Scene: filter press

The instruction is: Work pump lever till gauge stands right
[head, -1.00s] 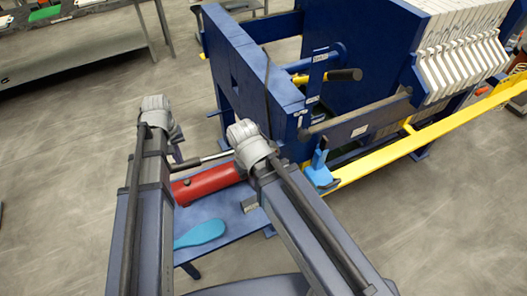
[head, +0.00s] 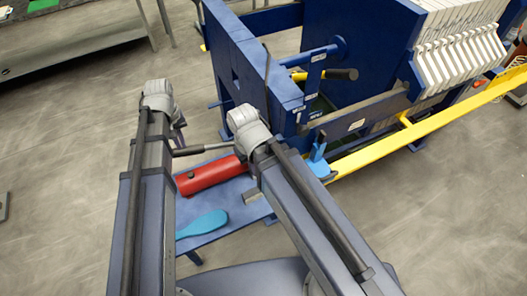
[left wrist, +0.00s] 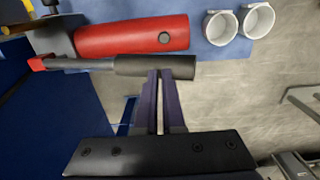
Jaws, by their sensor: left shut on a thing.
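The pump has a red cylinder (head: 210,175) on a blue bench, which also shows in the left wrist view (left wrist: 135,36). Its lever has a dark grip (head: 188,151) and lies beside the cylinder. In the left wrist view the lever's black grip (left wrist: 150,66) leads to a grey rod with a red end at left. My left gripper (left wrist: 158,73) is shut on the grip, close to its middle. In the head view my left wrist hides most of that gripper. My right arm's wrist shows, but its fingers are hidden. I cannot make out a gauge face.
A blue paddle-shaped thing (head: 203,224) lies on the blue bench (head: 233,207). Two white cups (left wrist: 222,27) (left wrist: 257,20) show in the left wrist view. The blue press frame (head: 245,75), white plates (head: 445,55) and yellow rail (head: 410,135) stand right. Open floor lies left.

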